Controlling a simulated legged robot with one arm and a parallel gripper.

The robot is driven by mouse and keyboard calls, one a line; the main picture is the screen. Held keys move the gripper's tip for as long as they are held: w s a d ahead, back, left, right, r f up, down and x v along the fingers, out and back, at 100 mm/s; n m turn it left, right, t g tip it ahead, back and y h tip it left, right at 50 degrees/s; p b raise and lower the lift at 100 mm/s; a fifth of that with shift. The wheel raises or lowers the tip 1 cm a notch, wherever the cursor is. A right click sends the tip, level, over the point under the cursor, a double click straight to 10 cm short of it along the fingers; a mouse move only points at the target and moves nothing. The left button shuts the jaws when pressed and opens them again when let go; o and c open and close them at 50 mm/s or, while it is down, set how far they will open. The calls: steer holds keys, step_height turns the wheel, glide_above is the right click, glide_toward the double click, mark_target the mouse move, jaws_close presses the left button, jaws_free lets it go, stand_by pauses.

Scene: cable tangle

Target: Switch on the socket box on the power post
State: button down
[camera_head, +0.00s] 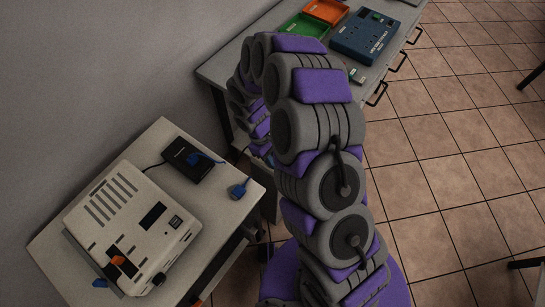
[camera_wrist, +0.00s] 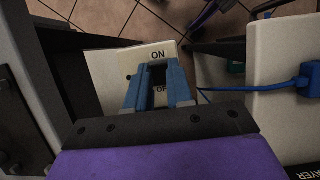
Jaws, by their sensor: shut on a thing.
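In the wrist view the socket box (camera_wrist: 103,73) is a pale panel with a dark ON label above and an OFF label, partly hidden, below. My gripper (camera_wrist: 158,80), with blue fingers, reaches onto this panel. It is shut on the dark switch (camera_wrist: 158,71), which sits between the fingertips just under ON. The fingers hide part of the switch, so its exact position is hard to tell. In the head view my arm fills the middle, and the gripper, socket box and post cannot be made out.
In the wrist view a blue plug (camera_wrist: 308,79) with a blue cable sits at a pale box (camera_wrist: 275,48) on the right. In the head view a white device (camera_head: 132,225) and black box (camera_head: 188,159) stand on a small table. A bench (camera_head: 222,72) holds trays.

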steer(key=shift+s+d+r+t+y+p, duration=0.2)
steer(key=shift+d+t+y+p, duration=0.1)
steer(key=shift+t+y+p, duration=0.45)
steer(key=shift+s+d+f+t+y+p, duration=0.15)
steer(key=shift+t+y+p, duration=0.2)
steer(key=shift+y+p, duration=0.25)
steer(key=c, duration=1)
jaws_free()
step_height(320, 180, up, 17)
steer(key=a+p, duration=0.1)
steer(key=p, duration=0.3)
steer(key=shift+w, duration=0.45)
